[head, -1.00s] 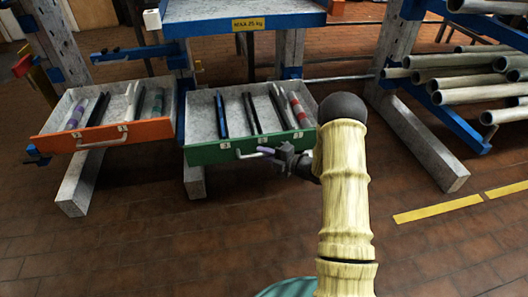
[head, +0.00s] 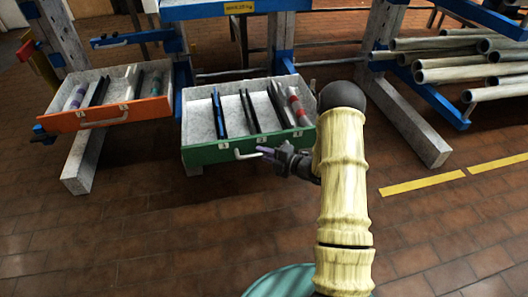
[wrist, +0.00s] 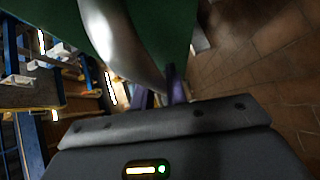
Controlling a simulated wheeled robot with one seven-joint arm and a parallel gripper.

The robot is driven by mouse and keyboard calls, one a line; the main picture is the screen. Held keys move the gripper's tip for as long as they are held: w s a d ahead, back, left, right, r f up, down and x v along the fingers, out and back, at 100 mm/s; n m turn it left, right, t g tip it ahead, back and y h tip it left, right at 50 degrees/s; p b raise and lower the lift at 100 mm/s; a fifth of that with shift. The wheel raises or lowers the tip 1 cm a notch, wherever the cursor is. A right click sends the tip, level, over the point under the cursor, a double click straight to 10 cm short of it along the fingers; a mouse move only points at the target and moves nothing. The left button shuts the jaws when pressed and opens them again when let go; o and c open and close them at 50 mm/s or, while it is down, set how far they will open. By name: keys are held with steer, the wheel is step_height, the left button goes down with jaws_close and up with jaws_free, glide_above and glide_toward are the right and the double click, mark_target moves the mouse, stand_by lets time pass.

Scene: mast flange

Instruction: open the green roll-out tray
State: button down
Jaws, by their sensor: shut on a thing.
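The green roll-out tray (head: 215,155) stands pulled out from the blue rack in the head view, its grey inside showing. It holds dark bars and a red-and-grey rod. My gripper (head: 268,152) is at the right part of its pale handle (head: 246,156), in front of the green front panel. In the wrist view the handle (wrist: 105,35) runs down to the purple fingers of my gripper (wrist: 160,97), with the green panel (wrist: 165,30) behind. My gripper is shut on the handle; the exact contact is partly hidden.
An orange-fronted tray (head: 150,110) also stands open to the left. A rack of pipes (head: 450,60) is at the right, with a slanting grey leg (head: 415,135) beside it. The brick floor (head: 150,220) in front is clear, with a yellow line (head: 425,187).

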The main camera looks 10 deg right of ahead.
steer(key=shift+d+f, duration=0.1)
steer(key=c, duration=1.4)
jaws_free()
steer(key=p+v, duration=0.5)
steer(key=v, duration=1.2)
steer(key=shift+s+p, duration=0.25)
steer(key=shift+p, duration=0.1)
